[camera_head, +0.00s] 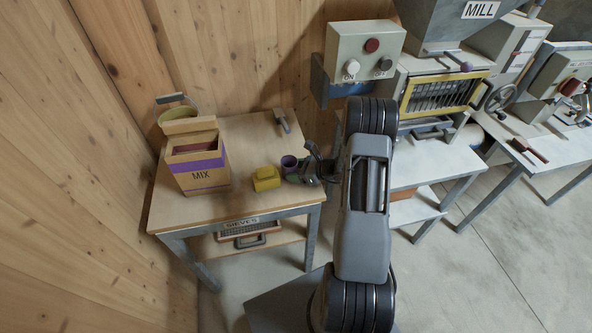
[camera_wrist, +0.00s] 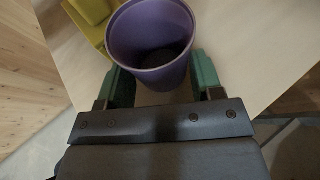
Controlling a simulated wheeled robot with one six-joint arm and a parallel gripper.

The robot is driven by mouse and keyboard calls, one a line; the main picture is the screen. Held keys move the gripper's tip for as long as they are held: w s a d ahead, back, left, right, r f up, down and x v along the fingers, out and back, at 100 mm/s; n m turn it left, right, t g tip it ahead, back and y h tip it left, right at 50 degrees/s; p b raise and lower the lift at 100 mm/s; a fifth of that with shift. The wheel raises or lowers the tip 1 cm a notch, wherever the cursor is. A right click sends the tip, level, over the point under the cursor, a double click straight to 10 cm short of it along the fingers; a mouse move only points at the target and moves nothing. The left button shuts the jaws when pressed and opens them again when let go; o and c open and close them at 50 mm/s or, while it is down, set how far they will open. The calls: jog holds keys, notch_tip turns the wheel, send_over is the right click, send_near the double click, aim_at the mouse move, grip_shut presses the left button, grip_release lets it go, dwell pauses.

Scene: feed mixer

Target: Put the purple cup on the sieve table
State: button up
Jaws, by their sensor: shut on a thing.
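The purple cup (camera_head: 289,162) is upright at the right part of the sieve table (camera_head: 245,139), a wooden-topped table with a "SIEVES" label on its front. My gripper (camera_head: 298,174) reaches in from the right and is shut on the cup. In the wrist view the cup (camera_wrist: 150,45) stands between the two green fingers of my gripper (camera_wrist: 163,82), its open rim towards the camera and its inside empty. I cannot tell whether its base touches the tabletop.
A yellow block-like object (camera_head: 266,179) stands just left of the cup. A "MIX" box (camera_head: 203,177) and a pale green round container (camera_head: 178,113) stand farther left. A hammer-like tool (camera_head: 282,121) lies at the back edge. The mill table (camera_head: 405,172) is to the right.

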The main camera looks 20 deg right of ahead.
jog(key=shift+f, duration=0.2)
jog(key=o, duration=1)
jog(key=shift+r, duration=0.2)
